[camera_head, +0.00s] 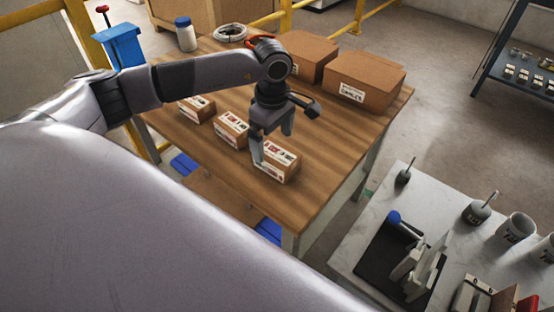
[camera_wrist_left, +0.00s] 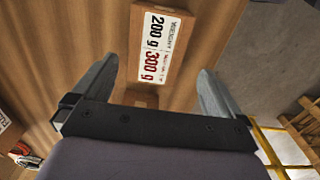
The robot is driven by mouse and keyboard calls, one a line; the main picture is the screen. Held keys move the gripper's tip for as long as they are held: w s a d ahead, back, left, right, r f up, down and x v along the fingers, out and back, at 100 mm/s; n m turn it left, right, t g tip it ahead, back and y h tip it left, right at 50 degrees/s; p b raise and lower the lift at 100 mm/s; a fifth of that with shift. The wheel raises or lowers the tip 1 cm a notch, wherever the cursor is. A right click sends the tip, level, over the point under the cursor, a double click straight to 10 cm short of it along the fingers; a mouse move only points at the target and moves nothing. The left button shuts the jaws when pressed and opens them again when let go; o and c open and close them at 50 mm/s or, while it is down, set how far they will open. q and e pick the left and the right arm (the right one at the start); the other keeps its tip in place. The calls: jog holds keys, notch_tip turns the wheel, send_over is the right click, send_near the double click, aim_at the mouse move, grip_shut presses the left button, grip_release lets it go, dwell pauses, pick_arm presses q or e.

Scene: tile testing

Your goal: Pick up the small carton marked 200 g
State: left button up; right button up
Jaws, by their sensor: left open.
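Three small brown cartons with white labels stand in a row on the wooden table (camera_head: 330,155): a far one (camera_head: 197,109), a middle one (camera_head: 231,131) and a near one (camera_head: 281,164). My left gripper (camera_head: 272,149) points down at the near carton, open, partly covering it. In the left wrist view this carton (camera_wrist_left: 193,52) lies ahead of and between the open fingers (camera_wrist_left: 158,68). Its label reads "200 g" in black and "300 g" in red. Labels on the other two are too small to read. My right gripper is not in view.
Two larger cartons (camera_head: 365,78) stand at the table's back right. A light bench (camera_head: 350,245) with tools and mugs stands right. The table's near right is clear.

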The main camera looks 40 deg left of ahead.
aim_at(277, 153)
pick_arm(q)
jog(key=f, duration=0.5)
jog(key=shift+w+d+f, duration=0.2)
jog(key=shift+w+d, duration=0.05)
jog(key=shift+d, duration=0.15)
jog(key=c, duration=1.1)
jog(key=shift+r, duration=0.1)
jog(key=shift+r, duration=0.1)
